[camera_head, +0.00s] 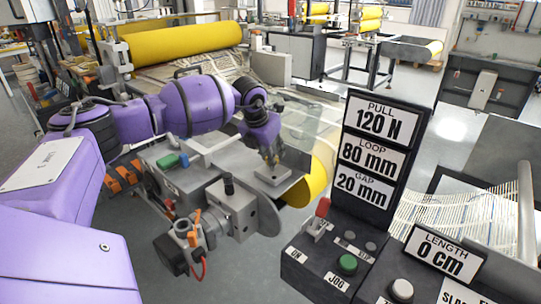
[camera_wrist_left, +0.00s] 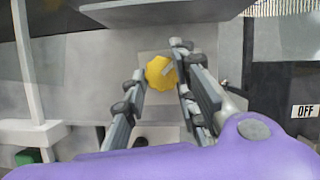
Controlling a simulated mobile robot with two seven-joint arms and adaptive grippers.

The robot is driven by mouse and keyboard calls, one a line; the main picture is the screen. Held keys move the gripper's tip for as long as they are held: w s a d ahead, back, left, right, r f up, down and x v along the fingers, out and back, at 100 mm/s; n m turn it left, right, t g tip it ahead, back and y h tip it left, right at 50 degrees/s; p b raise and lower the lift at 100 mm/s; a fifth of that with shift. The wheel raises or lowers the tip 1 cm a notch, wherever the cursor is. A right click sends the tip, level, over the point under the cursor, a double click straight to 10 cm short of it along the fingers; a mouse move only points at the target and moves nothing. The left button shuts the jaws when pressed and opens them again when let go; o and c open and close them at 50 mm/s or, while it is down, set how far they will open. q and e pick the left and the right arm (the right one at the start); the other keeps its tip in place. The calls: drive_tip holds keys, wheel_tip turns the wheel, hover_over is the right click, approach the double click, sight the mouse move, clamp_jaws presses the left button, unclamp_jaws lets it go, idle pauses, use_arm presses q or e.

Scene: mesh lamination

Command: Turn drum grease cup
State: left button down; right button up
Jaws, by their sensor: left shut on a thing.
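The grease cup (camera_wrist_left: 159,73) is a yellow, many-sided cap on a grey square plate, seen from above in the left wrist view. My left gripper (camera_wrist_left: 160,84) has its two dark fingers on either side of the cup and is shut on it. In the head view my left gripper (camera_head: 271,160) points down onto a small grey block on top of the machine; its fingers mostly hide the cup there. A marker on the cup's top points up and to the right in the wrist view. My right gripper is in neither view.
A control panel (camera_head: 335,263) with a red-handled switch, a green button and a tall sign (camera_head: 375,145) stands just right of the machine. A yellow roller (camera_head: 318,172) lies close beside the gripper. A green button (camera_head: 166,160) sits on the machine to the left.

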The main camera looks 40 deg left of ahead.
use_arm(q)
drive_tip(key=shift+a, duration=0.45)
drive_tip(key=c, duration=1.6)
unclamp_jaws()
drive_tip(key=shift+a, duration=0.1)
drive_tip(key=shift+o, duration=0.2)
drive_tip(key=shift+d, duration=0.2)
drive_tip(key=shift+s+d+r, duration=0.1)
drive_tip(key=shift+r, duration=0.25)
drive_tip(key=v, duration=1.1)
drive_tip(key=shift+s, duration=0.15)
